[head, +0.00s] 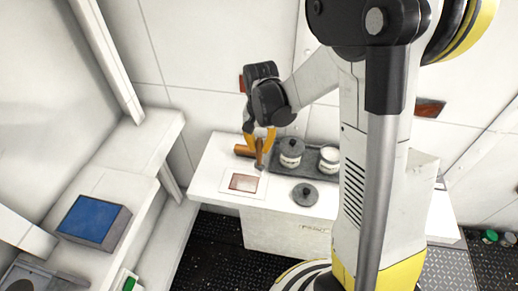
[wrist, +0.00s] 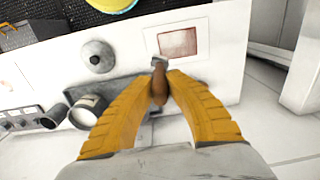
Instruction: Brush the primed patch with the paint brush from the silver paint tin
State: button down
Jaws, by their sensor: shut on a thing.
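My gripper (head: 262,142) has orange fingers shut on the paint brush (wrist: 159,84). In the wrist view the brush's brown handle is between the fingertips, and its metal end (wrist: 160,62) points toward the patch. The primed patch (head: 243,183) is a reddish-brown rectangle on a white sheet on the bench; it also shows in the wrist view (wrist: 178,43). The brush is beside the patch on the tins' side; contact with the bench cannot be told. Which is silver is unclear.
A loose round lid (head: 305,194) lies on the white bench (head: 212,180) in front of the tray (head: 311,158). A blue-topped box (head: 92,220) stands on the left counter. Dark riveted floor (head: 211,255) lies in front of the bench.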

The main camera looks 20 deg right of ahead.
jog(key=shift+r+p, duration=0.7)
jog(key=shift+r, duration=0.7)
jog(key=shift+w+a+f, duration=0.1)
